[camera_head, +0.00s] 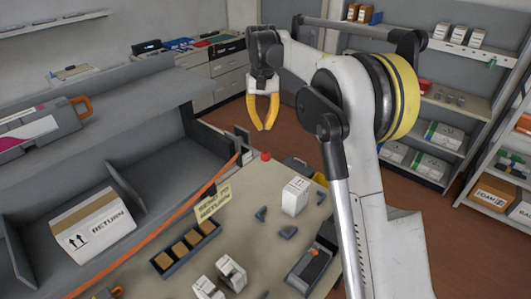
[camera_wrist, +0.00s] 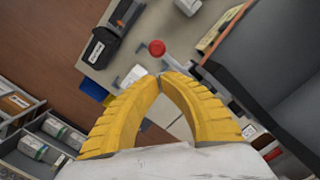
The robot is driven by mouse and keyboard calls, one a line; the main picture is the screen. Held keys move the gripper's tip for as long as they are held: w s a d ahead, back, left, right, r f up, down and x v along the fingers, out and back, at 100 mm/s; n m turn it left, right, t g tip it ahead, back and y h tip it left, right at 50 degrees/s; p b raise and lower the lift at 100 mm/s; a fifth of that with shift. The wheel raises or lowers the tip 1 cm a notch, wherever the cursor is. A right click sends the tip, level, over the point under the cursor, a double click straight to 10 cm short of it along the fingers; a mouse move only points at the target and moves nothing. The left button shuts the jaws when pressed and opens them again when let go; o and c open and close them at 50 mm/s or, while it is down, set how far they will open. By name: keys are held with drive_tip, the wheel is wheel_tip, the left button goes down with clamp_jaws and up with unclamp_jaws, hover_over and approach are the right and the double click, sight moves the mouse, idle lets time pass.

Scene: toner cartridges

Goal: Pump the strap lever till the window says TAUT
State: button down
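A red knob (camera_head: 265,156) stands at the far edge of the bench, near the far end of the orange strap (camera_head: 160,228). It looks like the strap lever's end, but its shaft is not clear. The knob also shows in the wrist view (camera_wrist: 157,47), just beyond my fingertips. My gripper (camera_head: 264,128) has yellow fingers pointing down, above the bench and apart from the knob. In the wrist view, the tips of my gripper (camera_wrist: 162,76) meet with nothing between them. No window text can be read.
The bench holds a white carton (camera_head: 295,196), a black device (camera_head: 312,265), a tray of brown blocks (camera_head: 187,246) and a yellow sign (camera_head: 213,203). A RETURN box (camera_head: 92,225) sits in a grey bay at left. Shelves stand at right.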

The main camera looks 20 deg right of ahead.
drive_tip(key=shift+w+r, duration=0.15)
drive_tip(key=shift+r, duration=1.3)
